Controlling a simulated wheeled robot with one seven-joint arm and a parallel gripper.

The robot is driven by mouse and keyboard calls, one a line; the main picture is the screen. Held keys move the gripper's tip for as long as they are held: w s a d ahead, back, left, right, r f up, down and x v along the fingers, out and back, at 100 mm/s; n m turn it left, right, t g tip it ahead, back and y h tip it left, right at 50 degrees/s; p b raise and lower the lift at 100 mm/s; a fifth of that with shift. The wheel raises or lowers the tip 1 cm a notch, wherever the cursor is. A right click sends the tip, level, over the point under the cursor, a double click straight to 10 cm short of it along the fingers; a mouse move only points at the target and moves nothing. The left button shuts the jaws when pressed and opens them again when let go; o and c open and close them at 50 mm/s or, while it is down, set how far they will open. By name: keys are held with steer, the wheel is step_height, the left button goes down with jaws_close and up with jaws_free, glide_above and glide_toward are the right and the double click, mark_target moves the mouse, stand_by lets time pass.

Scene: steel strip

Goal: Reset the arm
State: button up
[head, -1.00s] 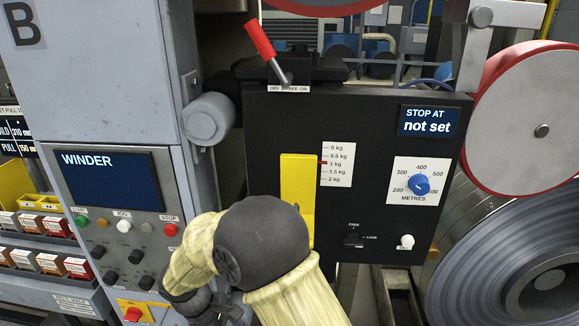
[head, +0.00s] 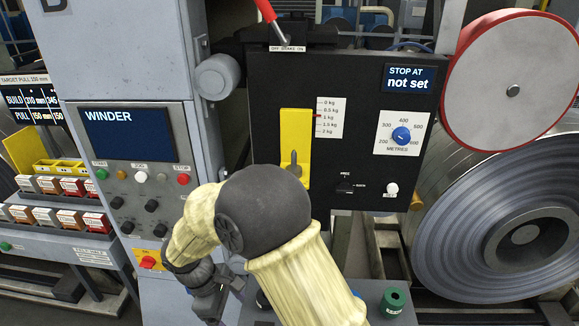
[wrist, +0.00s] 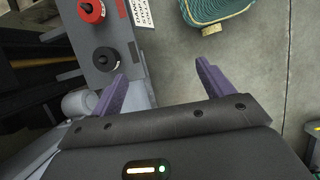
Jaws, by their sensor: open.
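My arm shows in the head view, bent in front of the black panel, covered in a cream sleeve with a dark elbow. My gripper (head: 222,300) is low at the left of the elbow, partly hidden in that view. In the wrist view my gripper (wrist: 160,88) shows two purple fingers spread apart with nothing between them. It is open and empty, pointing over the grey floor beside a grey machine top.
The winder cabinet (head: 160,60) stands left of my arm, the black panel (head: 270,90) ahead. A steel coil (head: 470,240) is at right. In the wrist view, a red knob (wrist: 92,10), a black knob (wrist: 106,59) and a green coiled bundle (wrist: 215,8) lie beyond the fingers.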

steer(key=d+r+m+t+y, duration=0.1)
steer(key=d+r+m, duration=0.1)
steer(key=d+m, duration=0.3)
steer(key=s+d+r+m+t+y, duration=0.1)
steer(key=d+r+m, duration=0.2)
steer(key=d, duration=1.1)
steer(key=s+d+r+m+t+y, duration=0.1)
steer(key=d+r+m+y, duration=0.1)
steer(key=d+m, duration=0.6)
steer(key=shift+s+d+r+m, duration=0.15)
steer(key=shift+d+r+m, duration=0.3)
steer(key=shift+d, duration=0.35)
